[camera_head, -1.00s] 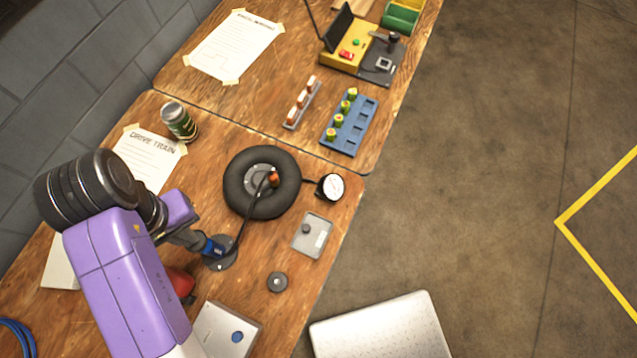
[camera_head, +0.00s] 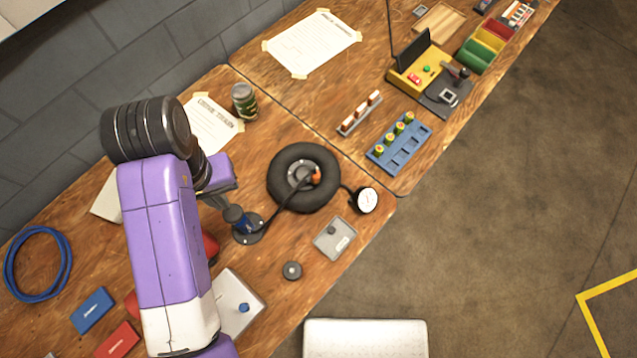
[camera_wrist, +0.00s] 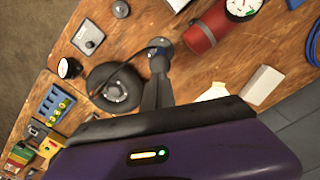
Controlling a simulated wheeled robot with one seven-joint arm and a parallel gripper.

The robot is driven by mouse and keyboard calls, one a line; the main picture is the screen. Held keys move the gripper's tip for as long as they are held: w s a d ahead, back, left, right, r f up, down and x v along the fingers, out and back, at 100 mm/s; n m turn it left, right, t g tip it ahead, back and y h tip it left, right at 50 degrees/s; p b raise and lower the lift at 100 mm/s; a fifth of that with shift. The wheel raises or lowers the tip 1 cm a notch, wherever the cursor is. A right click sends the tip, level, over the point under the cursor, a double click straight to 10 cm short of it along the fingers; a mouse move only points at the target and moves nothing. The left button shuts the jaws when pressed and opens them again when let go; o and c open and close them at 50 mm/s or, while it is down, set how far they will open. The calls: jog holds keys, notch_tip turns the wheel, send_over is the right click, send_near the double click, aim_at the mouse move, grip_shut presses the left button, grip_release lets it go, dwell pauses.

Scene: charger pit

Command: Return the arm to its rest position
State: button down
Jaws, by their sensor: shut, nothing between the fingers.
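My purple arm (camera_head: 165,240) reaches over the wooden bench (camera_head: 330,140) from the lower left. My gripper (camera_head: 217,201) is near a blue-and-black upright handle (camera_head: 238,219) on a round dark base. In the wrist view my gripper (camera_wrist: 157,92) shows as narrow dark fingers, close together with nothing held. The fingers overlap the handle area in that view, and I cannot tell whether they touch it. A hose runs from the handle's base to a black tyre (camera_head: 285,190) lying flat.
A dial gauge (camera_head: 367,200), a grey plate (camera_head: 335,239) and a small dark puck (camera_head: 292,271) lie near the bench edge. A can (camera_head: 244,100) stands at the back. A red cylinder (camera_wrist: 206,27) lies beside my arm. Blue cable (camera_head: 38,264) lies left. Open floor (camera_head: 490,230) is right.

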notch_tip(320, 180, up, 2)
jog(key=shift+r+p, duration=0.1)
jog(key=shift+p, duration=0.55)
